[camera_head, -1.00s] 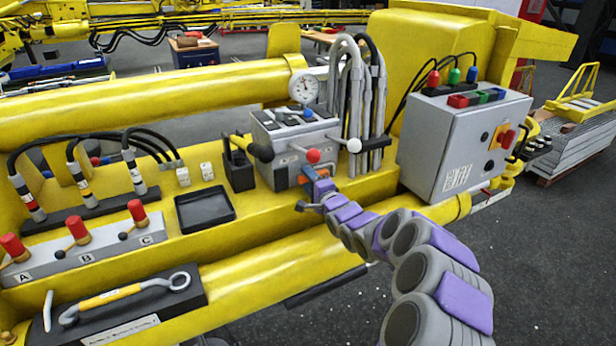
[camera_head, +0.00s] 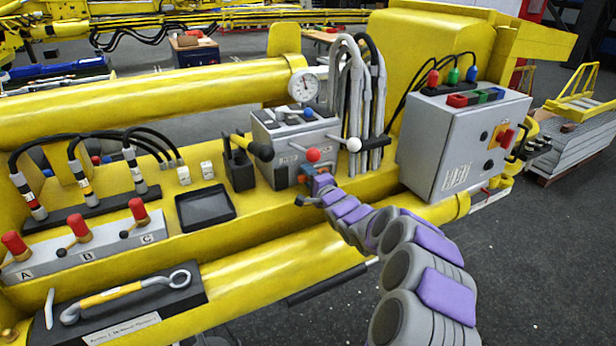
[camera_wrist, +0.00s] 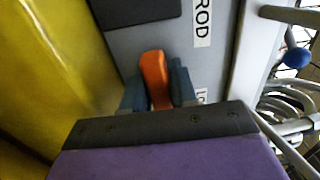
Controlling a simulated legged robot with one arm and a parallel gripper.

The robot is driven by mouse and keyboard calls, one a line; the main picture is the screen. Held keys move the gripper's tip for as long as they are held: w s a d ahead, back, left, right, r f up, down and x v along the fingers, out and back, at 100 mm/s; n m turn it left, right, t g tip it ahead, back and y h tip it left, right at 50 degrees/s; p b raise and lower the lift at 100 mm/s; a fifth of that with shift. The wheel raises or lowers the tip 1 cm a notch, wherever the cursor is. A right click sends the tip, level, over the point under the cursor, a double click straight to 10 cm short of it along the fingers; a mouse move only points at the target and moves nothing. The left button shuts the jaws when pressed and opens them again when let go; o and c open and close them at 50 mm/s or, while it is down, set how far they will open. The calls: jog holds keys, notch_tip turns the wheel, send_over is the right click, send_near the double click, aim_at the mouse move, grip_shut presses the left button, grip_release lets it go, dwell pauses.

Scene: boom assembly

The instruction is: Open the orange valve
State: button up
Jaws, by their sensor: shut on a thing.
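The orange valve (camera_wrist: 154,75) shows in the wrist view as an orange handle on the front of a grey control box. My gripper (camera_wrist: 158,95) has its two blue-grey fingers on either side of the handle and is shut on it. In the head view my gripper (camera_head: 318,186) is at the lower front of the grey control box (camera_head: 290,135), below a red ball knob (camera_head: 313,155). My gripper and arm hide most of the valve there.
A white ball lever (camera_head: 353,145) and grey hoses (camera_head: 352,85) stand right of the control box. A larger grey electrical box (camera_head: 455,150) is farther right. A black tray (camera_head: 205,206) and lettered valves (camera_head: 85,245) lie left, on the yellow boom (camera_head: 260,220).

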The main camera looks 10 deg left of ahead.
jog(key=shift+w+d+f, duration=0.15)
jog(key=shift+d+f, duration=0.05)
jog(key=shift+d, duration=0.7)
grip_shut()
